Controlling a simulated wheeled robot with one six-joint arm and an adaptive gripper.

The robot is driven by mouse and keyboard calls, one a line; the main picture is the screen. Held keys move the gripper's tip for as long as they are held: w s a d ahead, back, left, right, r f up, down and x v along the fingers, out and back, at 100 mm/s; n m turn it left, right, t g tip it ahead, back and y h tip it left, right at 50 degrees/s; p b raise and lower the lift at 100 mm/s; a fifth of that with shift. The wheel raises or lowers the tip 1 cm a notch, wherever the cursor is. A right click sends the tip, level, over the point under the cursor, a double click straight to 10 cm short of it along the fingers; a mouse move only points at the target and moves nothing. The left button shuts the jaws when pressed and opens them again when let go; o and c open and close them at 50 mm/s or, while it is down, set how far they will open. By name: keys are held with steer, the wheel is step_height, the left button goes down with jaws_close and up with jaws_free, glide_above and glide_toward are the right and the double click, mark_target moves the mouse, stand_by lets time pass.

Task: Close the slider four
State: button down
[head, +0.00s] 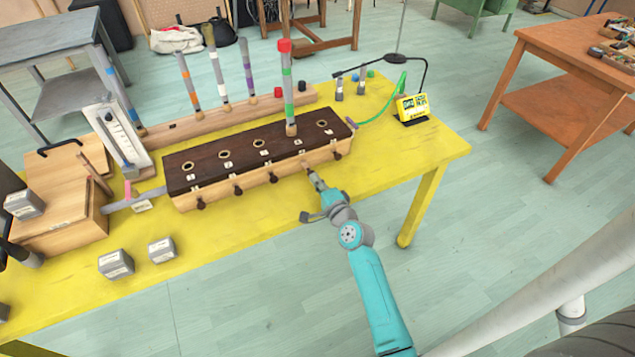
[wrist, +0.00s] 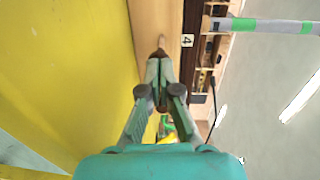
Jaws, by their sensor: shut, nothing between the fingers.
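A long wooden box with a dark top (head: 215,162) stands on the yellow table, with a row of holes on top and small dark slider knobs along its front. My gripper (head: 312,174) is shut and empty at the front face, by the fourth position from the left. In the wrist view my gripper (wrist: 159,58) points at a small brownish knob (wrist: 161,41) beside the label 4 (wrist: 187,41). The tips are very close to that knob; I cannot tell whether they touch. A tube with a red top and green bands (head: 288,86) stands upright at the fourth hole.
The fifth knob (head: 338,156) is just right of my gripper, the third knob (head: 273,177) to its left. Two grey blocks (head: 116,264) (head: 162,249) lie at the front left. A yellow device (head: 411,108) stands at the right. The yellow table (head: 375,185) is clear right of my gripper.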

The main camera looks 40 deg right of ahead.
mark_target(311, 172)
steer(key=shift+w, duration=0.1)
steer(key=shift+r+x, duration=0.1)
steer(key=shift+x, duration=0.8)
steer(key=shift+r+x, duration=0.15)
steer(key=shift+x, duration=0.7)
